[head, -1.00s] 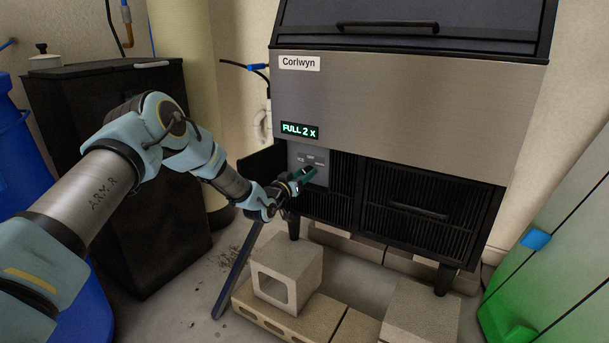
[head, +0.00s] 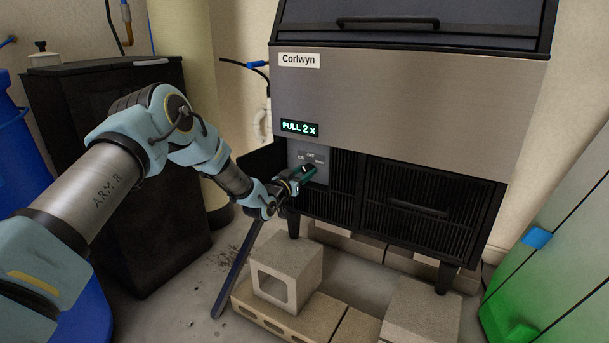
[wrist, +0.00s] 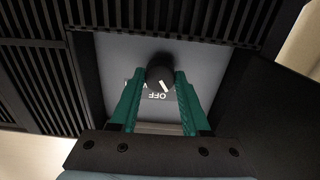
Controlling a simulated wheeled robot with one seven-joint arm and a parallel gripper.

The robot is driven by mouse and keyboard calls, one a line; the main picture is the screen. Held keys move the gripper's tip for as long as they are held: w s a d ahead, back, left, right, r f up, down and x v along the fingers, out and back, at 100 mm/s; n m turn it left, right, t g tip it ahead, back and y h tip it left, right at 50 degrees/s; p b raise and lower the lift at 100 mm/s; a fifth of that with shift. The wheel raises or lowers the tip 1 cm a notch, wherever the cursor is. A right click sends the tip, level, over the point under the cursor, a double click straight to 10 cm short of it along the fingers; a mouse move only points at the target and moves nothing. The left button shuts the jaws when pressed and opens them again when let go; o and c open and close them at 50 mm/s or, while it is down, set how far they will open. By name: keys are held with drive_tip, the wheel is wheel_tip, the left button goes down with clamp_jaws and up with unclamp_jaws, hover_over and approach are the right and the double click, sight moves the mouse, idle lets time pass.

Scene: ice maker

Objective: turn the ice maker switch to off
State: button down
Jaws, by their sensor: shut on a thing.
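The ice maker (head: 420,105) is a steel-fronted machine with a lit display reading "FULL 2 X". Below the display is a grey switch panel (head: 321,179) with small labels, OFF at the top middle. The switch is a round black knob (wrist: 160,70) with a white pointer mark. In the wrist view, which is upside down, the mark points toward the OFF label (wrist: 157,96), slightly to its right. My gripper (head: 308,171) has its green fingers on either side of the knob, shut on it; the wrist view shows the fingertips (wrist: 160,75). In the head view the fingers hide the knob.
An open black door flap (wrist: 270,110) stands beside the panel, close to my gripper. Black vent grilles (head: 425,205) lie to the right. Concrete blocks (head: 287,268) and a dark bar (head: 238,270) are below. A black cabinet (head: 120,180) stands at left.

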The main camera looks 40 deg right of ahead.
drive_tip(key=m+b, duration=0.2)
drive_tip(key=m, duration=0.2)
drive_tip(key=shift+s+f, duration=0.1)
drive_tip(key=shift+m+b, duration=0.55)
drive_tip(key=shift+m, duration=0.75)
drive_tip(key=shift+c, duration=1.9)
unclamp_jaws()
drive_tip(key=p+v, duration=0.1)
drive_tip(key=v, duration=0.9)
drive_tip(key=shift+a+p, duration=0.35)
